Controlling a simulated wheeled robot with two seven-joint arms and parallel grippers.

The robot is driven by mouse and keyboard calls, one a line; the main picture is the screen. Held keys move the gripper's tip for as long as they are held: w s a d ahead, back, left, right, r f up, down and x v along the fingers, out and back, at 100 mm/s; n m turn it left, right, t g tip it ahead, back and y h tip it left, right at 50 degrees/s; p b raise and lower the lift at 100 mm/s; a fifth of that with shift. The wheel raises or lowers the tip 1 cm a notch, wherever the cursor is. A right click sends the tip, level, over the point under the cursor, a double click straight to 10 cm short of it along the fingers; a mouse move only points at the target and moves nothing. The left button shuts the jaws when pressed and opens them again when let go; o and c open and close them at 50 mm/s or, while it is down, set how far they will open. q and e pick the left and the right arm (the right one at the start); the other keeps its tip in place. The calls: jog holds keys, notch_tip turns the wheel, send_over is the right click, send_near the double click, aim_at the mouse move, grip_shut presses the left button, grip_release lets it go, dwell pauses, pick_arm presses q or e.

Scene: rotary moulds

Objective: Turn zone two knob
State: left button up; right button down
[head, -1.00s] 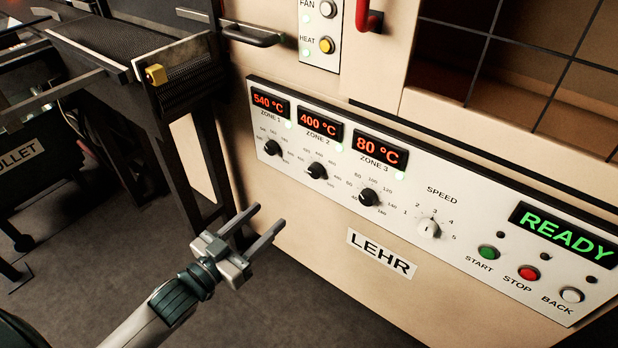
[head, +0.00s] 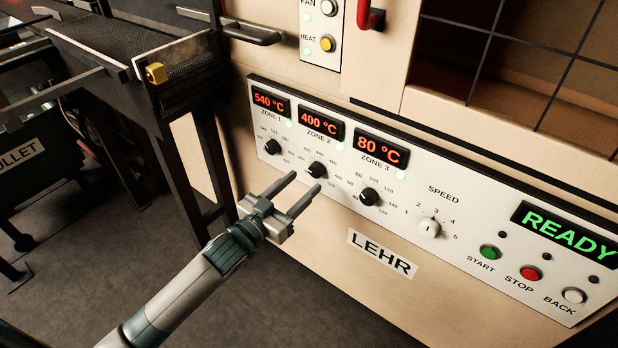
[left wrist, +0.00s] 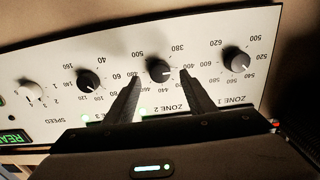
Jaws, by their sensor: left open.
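The zone two knob (head: 317,170) is a black round dial on the white control panel, under the display reading 400 °C (head: 320,124). In the left wrist view the zone two knob (left wrist: 159,71) shows between and beyond the fingertips, with its scale partly hidden by the fingers. My left gripper (head: 307,182) is open and empty, its fingers pointing at the panel just below and left of that knob. It also shows in the left wrist view (left wrist: 160,78), one finger on each side of the knob. I cannot tell whether they touch it. My right gripper is not in view.
The zone one knob (head: 273,147) and zone three knob (head: 368,196) sit close on either side. A speed knob (head: 429,229), and START (head: 489,252), STOP (head: 530,273) and BACK (head: 573,295) buttons are farther right. A dark handle (head: 255,35) juts out above the panel.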

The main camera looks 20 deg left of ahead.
aim_at(314, 173)
pick_arm(q)
jog(key=shift+x, duration=2)
jog(key=shift+c, duration=0.6)
jog(key=c, duration=0.9)
